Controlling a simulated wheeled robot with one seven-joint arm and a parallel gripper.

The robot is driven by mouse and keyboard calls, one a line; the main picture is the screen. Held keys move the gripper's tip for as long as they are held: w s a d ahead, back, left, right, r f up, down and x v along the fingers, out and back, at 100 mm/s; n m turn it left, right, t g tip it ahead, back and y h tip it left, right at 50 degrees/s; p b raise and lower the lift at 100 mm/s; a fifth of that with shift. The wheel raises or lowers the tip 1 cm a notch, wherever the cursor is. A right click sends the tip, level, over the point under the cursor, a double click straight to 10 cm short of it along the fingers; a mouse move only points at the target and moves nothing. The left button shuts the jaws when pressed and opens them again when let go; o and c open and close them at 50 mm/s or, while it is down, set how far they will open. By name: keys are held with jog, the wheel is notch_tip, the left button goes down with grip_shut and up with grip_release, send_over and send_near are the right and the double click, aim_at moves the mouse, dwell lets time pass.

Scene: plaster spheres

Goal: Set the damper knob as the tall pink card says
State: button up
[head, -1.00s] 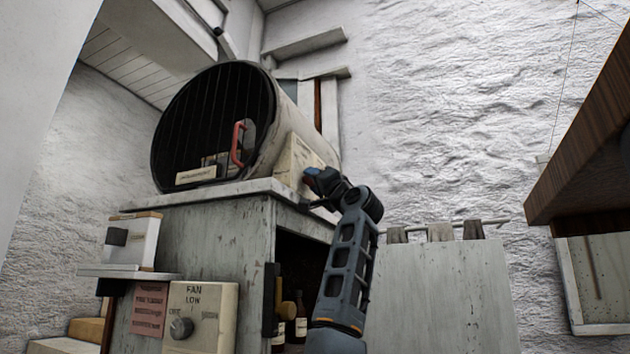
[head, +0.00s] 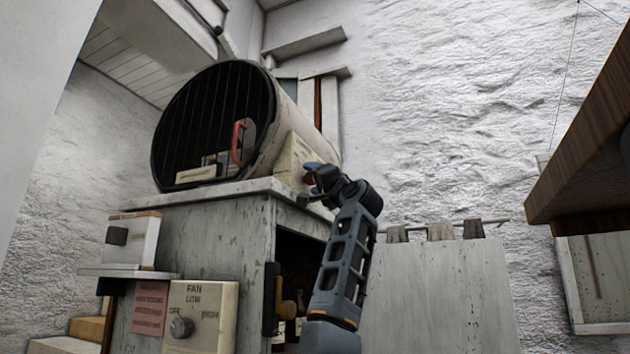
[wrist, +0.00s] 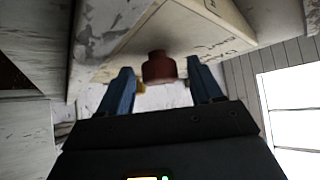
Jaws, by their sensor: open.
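A dark red knob (wrist: 159,68) sticks out from a cream box in the wrist view. In the head view a bit of its red (head: 308,179) shows at the box (head: 292,158) beside the drum. My gripper (head: 313,184) is open there; in the wrist view its blue fingers (wrist: 160,88) stand on either side of the knob with gaps, and I cannot tell whether the tips reach past it. The knob's setting is not readable. The pink card (head: 149,307) hangs on the cabinet front at lower left; its print is too small to read.
A fan panel (head: 222,302) with a grey knob (head: 181,327) is right of the pink card. The big barred drum (head: 215,110) with a red handle (head: 237,141) rests on the cabinet top (head: 225,190). A wooden shelf (head: 590,150) juts in at right.

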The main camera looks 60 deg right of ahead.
jog(key=b+v, duration=0.3)
jog(key=v, duration=0.4)
jog(key=shift+s+a+f, duration=0.2)
jog(key=shift+s+f, duration=0.05)
jog(key=shift+s, duration=0.1)
dwell(0.5)
